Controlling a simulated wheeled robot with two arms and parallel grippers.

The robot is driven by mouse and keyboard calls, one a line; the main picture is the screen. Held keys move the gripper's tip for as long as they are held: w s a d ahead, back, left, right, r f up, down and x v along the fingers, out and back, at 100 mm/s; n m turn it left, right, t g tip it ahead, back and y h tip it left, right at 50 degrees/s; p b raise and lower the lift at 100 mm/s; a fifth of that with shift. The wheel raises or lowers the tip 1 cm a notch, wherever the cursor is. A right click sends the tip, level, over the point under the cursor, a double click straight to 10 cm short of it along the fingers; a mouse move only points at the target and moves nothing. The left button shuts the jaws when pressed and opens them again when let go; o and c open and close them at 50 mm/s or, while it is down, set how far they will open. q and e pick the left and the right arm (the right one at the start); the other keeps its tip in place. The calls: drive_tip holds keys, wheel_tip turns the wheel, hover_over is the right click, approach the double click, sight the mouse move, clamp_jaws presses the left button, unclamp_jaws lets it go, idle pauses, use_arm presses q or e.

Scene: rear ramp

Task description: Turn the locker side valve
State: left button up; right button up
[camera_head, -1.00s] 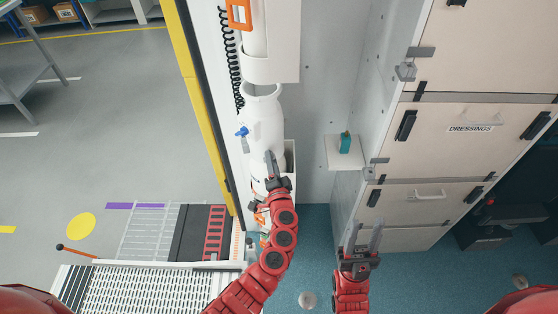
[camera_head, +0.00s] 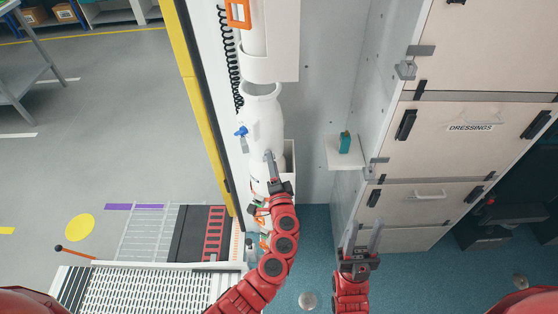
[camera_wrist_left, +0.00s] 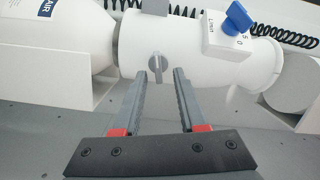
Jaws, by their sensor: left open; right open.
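A small grey lever valve (camera_wrist_left: 157,68) sticks out from the white pipe (camera_wrist_left: 200,35) in the left wrist view. Its flat handle lies roughly along the finger direction. My left gripper (camera_wrist_left: 160,78) is open, with the lever just beyond and between its fingertips; I cannot tell whether they touch. In the head view my left gripper (camera_head: 270,160) is over the white cylinder (camera_head: 264,115), and the lever is hidden there. A blue knob (camera_wrist_left: 237,17) on a white block marked LIGHT sits to the right of the lever. My right gripper (camera_head: 362,238) is open and empty near the lockers.
A small white shelf (camera_head: 333,160) holds a teal object (camera_head: 345,142). Beige lockers (camera_head: 450,150) with latches stand at the right. A coiled black cable (camera_head: 236,80) runs beside the cylinder. The teal floor (camera_head: 320,220) between is mostly clear.

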use_arm(q)
drive_tip(key=s+d+b, duration=0.2)
drive_tip(key=s+b, duration=0.1)
drive_tip(key=s, duration=1.2)
drive_tip(key=shift+s+d, duration=0.35)
drive_tip(key=shift+s, duration=0.05)
drive_tip(key=shift+w, duration=0.1)
